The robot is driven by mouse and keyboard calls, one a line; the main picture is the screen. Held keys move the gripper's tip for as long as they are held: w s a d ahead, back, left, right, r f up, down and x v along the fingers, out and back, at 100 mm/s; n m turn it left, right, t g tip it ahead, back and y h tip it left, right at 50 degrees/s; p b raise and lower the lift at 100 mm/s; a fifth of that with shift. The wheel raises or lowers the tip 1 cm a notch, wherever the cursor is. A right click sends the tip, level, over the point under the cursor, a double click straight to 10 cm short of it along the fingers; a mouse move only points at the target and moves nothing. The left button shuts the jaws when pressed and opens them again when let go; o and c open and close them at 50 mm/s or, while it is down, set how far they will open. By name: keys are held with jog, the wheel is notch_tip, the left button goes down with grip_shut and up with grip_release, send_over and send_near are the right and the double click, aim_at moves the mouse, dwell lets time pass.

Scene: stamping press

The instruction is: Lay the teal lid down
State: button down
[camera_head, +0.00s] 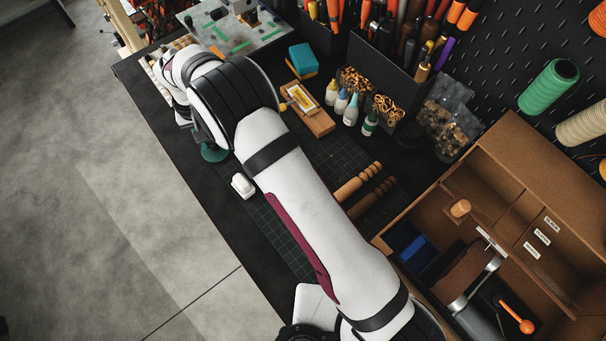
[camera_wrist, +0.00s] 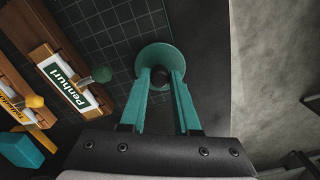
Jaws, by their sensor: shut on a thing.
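The teal lid (camera_wrist: 158,53) is a round disc with a dark round centre. In the wrist view it sits at the tips of my gripper (camera_wrist: 164,75), whose two teal fingers are shut on its middle. The lid is over the edge of the dark gridded mat, near the front of the bench. I cannot tell whether it touches the surface. In the head view a teal round edge, apparently the lid (camera_head: 214,153), shows below my arm. My fingers are hidden there behind the arm.
A wooden block with a white label (camera_wrist: 66,80) and a green knob stands left of the lid, beside one with a yellow knob (camera_wrist: 35,101). The gridded mat (camera_head: 290,232) has bare room. Small bottles (camera_head: 350,108) and a wooden organiser (camera_head: 480,170) stand farther right. The bench edge is close.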

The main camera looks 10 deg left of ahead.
jog(key=shift+f, duration=0.3)
jog(key=c, duration=0.6)
grip_release()
jog(key=shift+o, duration=0.2)
notch_tip(320, 180, up, 16)
jog(key=shift+f, duration=0.1)
